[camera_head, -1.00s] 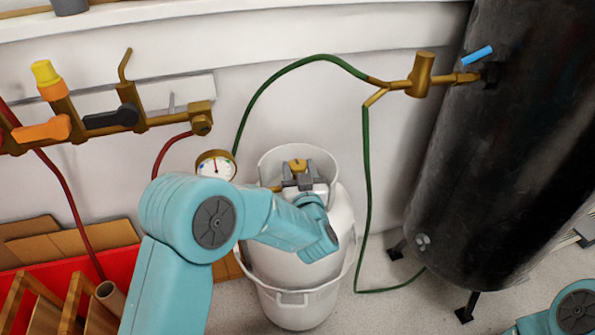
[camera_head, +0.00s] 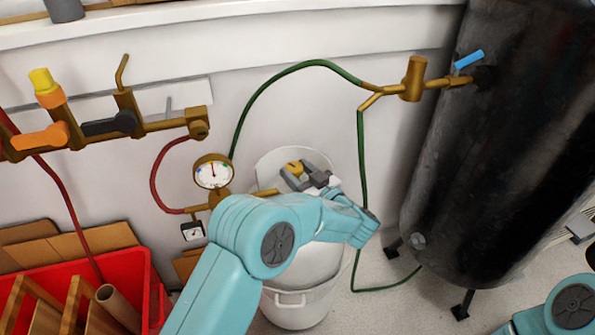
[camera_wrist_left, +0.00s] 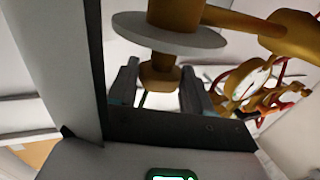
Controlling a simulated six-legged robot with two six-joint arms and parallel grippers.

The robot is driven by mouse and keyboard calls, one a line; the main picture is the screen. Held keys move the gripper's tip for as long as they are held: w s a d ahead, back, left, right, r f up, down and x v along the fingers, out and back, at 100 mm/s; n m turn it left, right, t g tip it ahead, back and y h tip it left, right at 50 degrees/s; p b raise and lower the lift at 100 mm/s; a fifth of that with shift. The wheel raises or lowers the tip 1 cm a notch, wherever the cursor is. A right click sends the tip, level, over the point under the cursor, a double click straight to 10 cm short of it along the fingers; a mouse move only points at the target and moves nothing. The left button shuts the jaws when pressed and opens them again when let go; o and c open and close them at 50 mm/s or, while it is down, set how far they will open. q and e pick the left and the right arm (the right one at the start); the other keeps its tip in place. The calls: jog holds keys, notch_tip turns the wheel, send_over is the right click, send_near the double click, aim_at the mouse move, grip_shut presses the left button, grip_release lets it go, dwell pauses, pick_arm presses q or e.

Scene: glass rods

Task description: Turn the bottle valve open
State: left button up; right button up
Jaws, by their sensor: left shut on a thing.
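The white gas bottle (camera_head: 330,262) stands on the floor at the middle of the head view, with a white collar around its top. Its brass valve knob (camera_head: 294,168) shows inside the collar. My left gripper (camera_head: 299,177) reaches in over the bottle from the right side of the collar and is shut on the knob. In the left wrist view, the knob (camera_wrist_left: 159,77) sits between the two dark fingers, under a pale round disc. My right gripper is not in view; only part of my right arm shows at the lower right.
A pressure gauge (camera_head: 213,172) stands left of the bottle. A black tank (camera_head: 490,150) with a blue-handled valve (camera_head: 468,60) is on the right, joined by a green hose (camera_head: 262,95). A red crate (camera_head: 140,272) is at lower left, below a brass manifold (camera_head: 160,125).

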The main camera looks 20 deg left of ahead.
pick_arm(q)
jog(key=o, duration=1)
jog(key=shift+o, duration=0.2)
jog(key=p+v, duration=0.1)
jog(key=v, duration=1.1)
